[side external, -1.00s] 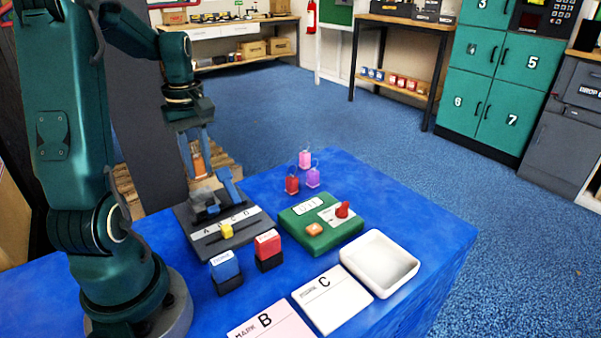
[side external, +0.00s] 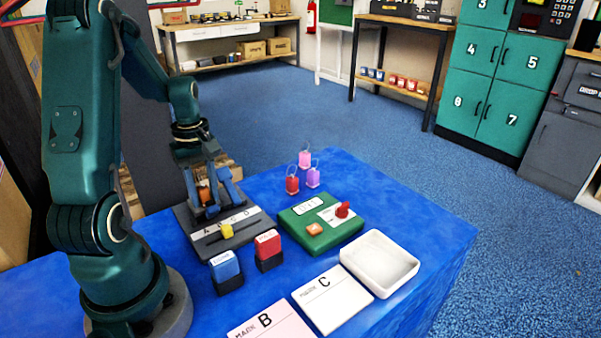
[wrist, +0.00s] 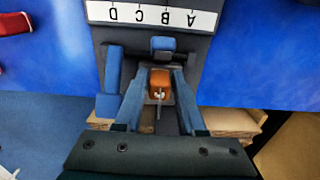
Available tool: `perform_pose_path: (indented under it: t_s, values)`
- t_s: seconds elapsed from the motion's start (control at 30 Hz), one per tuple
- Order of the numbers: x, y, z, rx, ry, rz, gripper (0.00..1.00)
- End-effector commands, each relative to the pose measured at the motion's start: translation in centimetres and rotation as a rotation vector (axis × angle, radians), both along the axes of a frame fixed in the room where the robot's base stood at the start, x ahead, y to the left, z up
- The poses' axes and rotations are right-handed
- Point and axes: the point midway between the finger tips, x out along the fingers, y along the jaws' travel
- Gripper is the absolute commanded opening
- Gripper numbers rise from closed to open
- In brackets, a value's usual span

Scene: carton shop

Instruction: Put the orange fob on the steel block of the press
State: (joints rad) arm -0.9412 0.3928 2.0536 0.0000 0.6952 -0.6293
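The orange fob (side external: 203,194) is between my fingers, low over the rear of the press. In the wrist view the fob (wrist: 160,80) sits between the two fingertips, its small metal ring towards my palm. A blue part of the press (wrist: 162,46) is just beyond it. The steel block is mostly hidden behind fob and fingers; I cannot tell whether the fob touches it.
Blue (side external: 226,270) and red (side external: 268,250) stamps stand in front of the press. A green box (side external: 320,238) with a red knob, a white tray (side external: 380,263) and cards B (side external: 268,323) and C (side external: 330,298) lie to the right. Red, purple and pink fobs (side external: 305,158) stand behind.

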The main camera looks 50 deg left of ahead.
Motion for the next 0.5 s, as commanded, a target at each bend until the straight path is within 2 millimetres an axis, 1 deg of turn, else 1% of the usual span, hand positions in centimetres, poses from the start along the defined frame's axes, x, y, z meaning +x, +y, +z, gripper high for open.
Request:
perform_pose_path:
  t_s: [0.37,0.5]
  values:
    - [0.0,0.0,0.2,0.001,-0.001,0.0,0.58]
    - [0.1,0.1,1.3,0.004,-0.003,0.0,0.58]
